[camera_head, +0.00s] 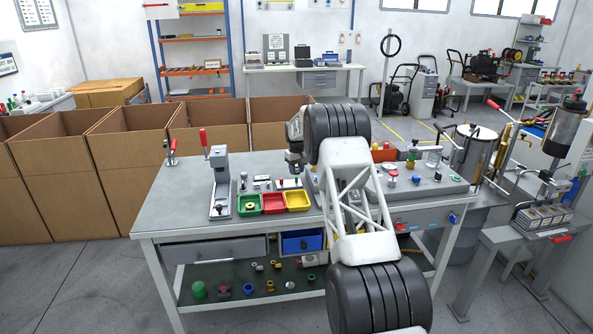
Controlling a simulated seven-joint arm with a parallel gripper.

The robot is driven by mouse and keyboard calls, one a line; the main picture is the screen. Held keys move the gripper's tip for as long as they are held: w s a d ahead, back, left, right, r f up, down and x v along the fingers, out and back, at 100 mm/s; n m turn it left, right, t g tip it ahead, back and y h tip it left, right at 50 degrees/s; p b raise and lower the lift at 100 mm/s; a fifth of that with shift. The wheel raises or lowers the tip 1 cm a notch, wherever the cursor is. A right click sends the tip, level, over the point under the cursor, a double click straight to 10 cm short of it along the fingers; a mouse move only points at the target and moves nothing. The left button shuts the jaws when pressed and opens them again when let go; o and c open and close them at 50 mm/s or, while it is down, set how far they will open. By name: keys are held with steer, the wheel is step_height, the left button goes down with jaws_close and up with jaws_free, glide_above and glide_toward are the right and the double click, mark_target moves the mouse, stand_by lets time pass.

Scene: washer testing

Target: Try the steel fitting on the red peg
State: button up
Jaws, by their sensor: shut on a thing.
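My gripper (294,168) is above the middle of the grey workbench (175,215), left of my large black-ringed arm, pointing down. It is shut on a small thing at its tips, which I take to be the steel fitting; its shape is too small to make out. A peg with a red part (392,178) stands on the raised grey test station (440,187) at the right of the bench. My gripper is well left of it and apart from it. My arm hides the middle of the bench and part of the station.
Green (248,212), red (274,211) and yellow (297,209) trays stand in a row at the bench front. A clamp stand (219,185) with a red handle is left of them.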

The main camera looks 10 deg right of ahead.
mark_target(281, 179)
steer(key=shift+a, duration=0.1)
steer(key=shift+a+r+m, duration=0.5)
steer(key=shift+a+m, duration=0.15)
steer(key=shift+a, duration=0.5)
steer(key=shift+a+r+m, duration=0.5)
steer(key=shift+a+m, duration=0.2)
steer(key=shift+a, duration=0.5)
steer(key=shift+a+r+m, duration=0.5)
steer(key=shift+a+m, duration=0.15)
steer(key=shift+a, duration=0.5)
steer(key=shift+f, duration=0.15)
steer(key=shift+f, duration=2.05)
steer(key=shift+f, duration=1.8)
steer(key=shift+r, duration=0.15)
steer(key=shift+r, duration=2.55)
